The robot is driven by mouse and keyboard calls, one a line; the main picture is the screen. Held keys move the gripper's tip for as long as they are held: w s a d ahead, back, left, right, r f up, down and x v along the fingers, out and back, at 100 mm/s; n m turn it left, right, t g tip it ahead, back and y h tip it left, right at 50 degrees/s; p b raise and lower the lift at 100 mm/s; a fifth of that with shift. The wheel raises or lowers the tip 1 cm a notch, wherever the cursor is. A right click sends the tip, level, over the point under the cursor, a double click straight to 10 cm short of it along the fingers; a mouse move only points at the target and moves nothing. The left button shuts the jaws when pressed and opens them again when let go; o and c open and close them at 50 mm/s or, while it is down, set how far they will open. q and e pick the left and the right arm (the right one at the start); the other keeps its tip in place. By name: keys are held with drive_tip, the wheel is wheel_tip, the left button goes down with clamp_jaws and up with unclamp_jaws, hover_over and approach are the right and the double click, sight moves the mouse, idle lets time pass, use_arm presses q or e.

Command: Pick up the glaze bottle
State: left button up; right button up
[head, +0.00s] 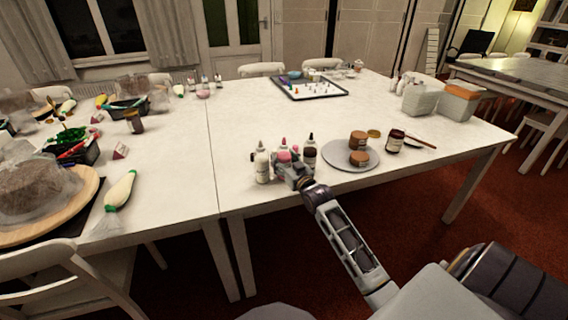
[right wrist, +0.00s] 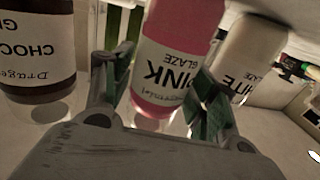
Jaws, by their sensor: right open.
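Three glaze bottles stand in a row at the table's front edge. The white bottle (head: 262,163) is on the left, the pink bottle (head: 283,151) in the middle and the dark chocolate bottle (head: 310,153) on the right. My right gripper (head: 291,170) is at the pink bottle and hides its lower part. In the right wrist view, the open fingers of my right gripper (right wrist: 163,88) stand either side of the pink bottle (right wrist: 180,40). The chocolate bottle (right wrist: 38,50) is beyond the left finger, and the white bottle (right wrist: 245,58) beyond the right one. My left gripper is not seen.
A round grey plate (head: 336,157) with two brown jars (head: 358,158) lies right of the bottles. A dark jar (head: 395,141) stands beside it. A piping bag (head: 120,190) lies at the left.

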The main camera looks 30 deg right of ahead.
drive_tip(key=c, duration=0.5)
drive_tip(key=shift+r, duration=0.15)
drive_tip(key=shift+r, duration=0.45)
use_arm(q)
wheel_tip(320, 180, down, 7)
drive_tip(key=a+p, duration=0.2)
drive_tip(key=shift+s+t, duration=0.3)
drive_tip(key=shift+s, duration=0.05)
use_arm(e)
drive_tip(key=shift+r, duration=4.45)
use_arm(q)
drive_tip(key=shift+f, duration=0.1)
